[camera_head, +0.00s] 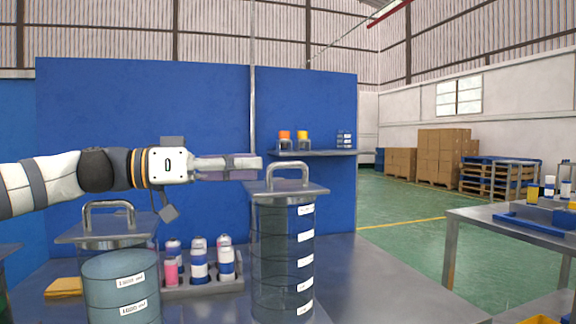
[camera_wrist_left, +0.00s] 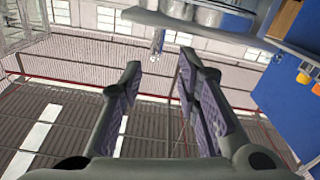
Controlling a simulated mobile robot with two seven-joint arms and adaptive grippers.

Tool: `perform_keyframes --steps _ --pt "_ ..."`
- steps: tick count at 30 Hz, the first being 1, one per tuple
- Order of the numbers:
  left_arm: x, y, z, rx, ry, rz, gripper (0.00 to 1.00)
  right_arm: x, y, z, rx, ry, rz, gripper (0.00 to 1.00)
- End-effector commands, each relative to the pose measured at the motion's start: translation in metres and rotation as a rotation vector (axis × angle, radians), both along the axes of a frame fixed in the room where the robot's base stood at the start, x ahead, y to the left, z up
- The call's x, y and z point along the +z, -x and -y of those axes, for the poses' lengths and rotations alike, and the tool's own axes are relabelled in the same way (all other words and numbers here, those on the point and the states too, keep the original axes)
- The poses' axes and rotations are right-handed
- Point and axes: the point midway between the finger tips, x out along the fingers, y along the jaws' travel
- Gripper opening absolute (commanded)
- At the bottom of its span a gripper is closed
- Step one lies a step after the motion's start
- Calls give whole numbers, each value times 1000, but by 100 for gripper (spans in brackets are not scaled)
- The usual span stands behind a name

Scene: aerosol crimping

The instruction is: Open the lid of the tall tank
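The tall tank (camera_head: 283,258) is a dark clear cylinder with white labels, right of centre in the head view. Its flat grey lid (camera_head: 262,190) lies on top and carries an arched metal handle (camera_head: 288,167). My left gripper (camera_head: 258,163) points right at about handle height, just left of the handle. In the left wrist view the left gripper (camera_wrist_left: 157,68) has its fingers apart with nothing between them. A grey slab (camera_wrist_left: 195,27) crosses the top there; I cannot tell whether it is the lid. My right gripper is in neither view.
A shorter tank (camera_head: 120,285) with its own handled lid stands at left. Behind, a grey rack (camera_head: 200,288) holds several small bottles. A shelf (camera_head: 312,153) with orange-topped items is on the blue wall. The table (camera_head: 385,285) is clear at right.

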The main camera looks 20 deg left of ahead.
Motion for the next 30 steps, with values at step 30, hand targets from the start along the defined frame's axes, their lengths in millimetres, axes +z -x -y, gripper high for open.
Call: perform_keyframes --steps 30 --pt "-1 -39 59 -1 -1 -3 0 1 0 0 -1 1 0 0"
